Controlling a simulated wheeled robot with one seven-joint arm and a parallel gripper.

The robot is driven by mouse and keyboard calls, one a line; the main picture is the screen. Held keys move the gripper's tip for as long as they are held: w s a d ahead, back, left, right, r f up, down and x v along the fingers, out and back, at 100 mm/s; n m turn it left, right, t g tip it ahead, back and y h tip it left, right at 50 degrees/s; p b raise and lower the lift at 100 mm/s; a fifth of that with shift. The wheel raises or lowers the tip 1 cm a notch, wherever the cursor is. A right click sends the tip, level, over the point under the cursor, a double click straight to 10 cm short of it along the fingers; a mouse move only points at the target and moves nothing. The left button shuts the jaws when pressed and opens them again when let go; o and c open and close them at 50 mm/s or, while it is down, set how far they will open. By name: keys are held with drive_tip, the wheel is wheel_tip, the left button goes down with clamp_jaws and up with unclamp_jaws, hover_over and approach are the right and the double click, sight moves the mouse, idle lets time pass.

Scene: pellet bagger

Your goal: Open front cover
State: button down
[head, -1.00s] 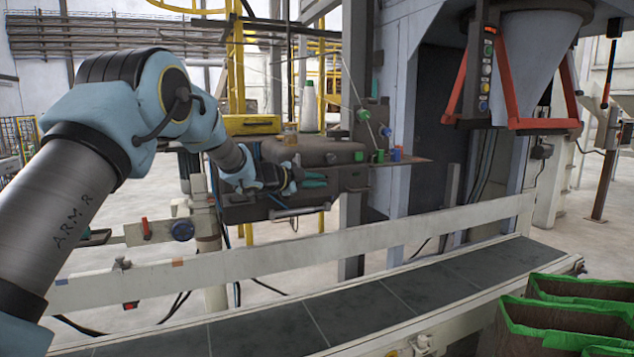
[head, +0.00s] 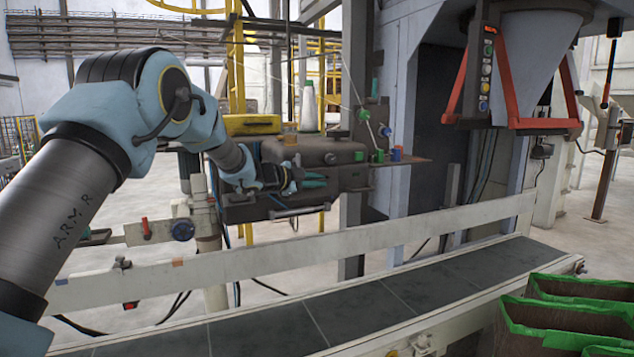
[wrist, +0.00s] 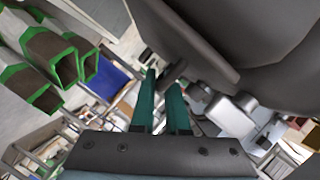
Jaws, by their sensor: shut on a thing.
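The dark brown sewing head (head: 325,152) hangs beyond the conveyor, and its front cover faces my gripper. In the wrist view the large dark grey cover (wrist: 210,45) fills the upper right. A small dark knob (wrist: 173,72) sticks out from it. My gripper (head: 318,181) is at the front of the head, below its top edge. In the wrist view its green fingers (wrist: 163,88) are shut on the knob at their tips. The fingers partly hide the knob, and any gap around the cover's edge is hard to make out.
A conveyor (head: 370,308) with a pale guard rail (head: 290,255) runs in front of the head. Green-edged brown bags (head: 560,318) stand at the right. A thread cone (head: 308,108) stands behind the head. A steel post (head: 352,215) is close on its right.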

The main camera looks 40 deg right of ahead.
drive_tip(key=shift+a+f+b, duration=0.1)
drive_tip(key=shift+f+b, duration=0.15)
drive_tip(key=shift+b, duration=0.5)
wheel_tip(320, 180, down, 9)
drive_tip(key=s+m+g+h+b, duration=0.1)
drive_tip(key=m+h+b, duration=0.2)
drive_tip(key=b, duration=1.9)
drive_tip(key=s+a+m+g+h+b, duration=0.1)
drive_tip(key=m+h+b, duration=0.2)
drive_tip(key=m+b, duration=1.1)
drive_tip(key=b, duration=0.8)
drive_tip(key=shift+s+f, duration=0.15)
drive_tip(key=shift+s, duration=0.15)
drive_tip(key=shift+m, duration=0.3)
drive_tip(key=c, duration=1.2)
unclamp_jaws()
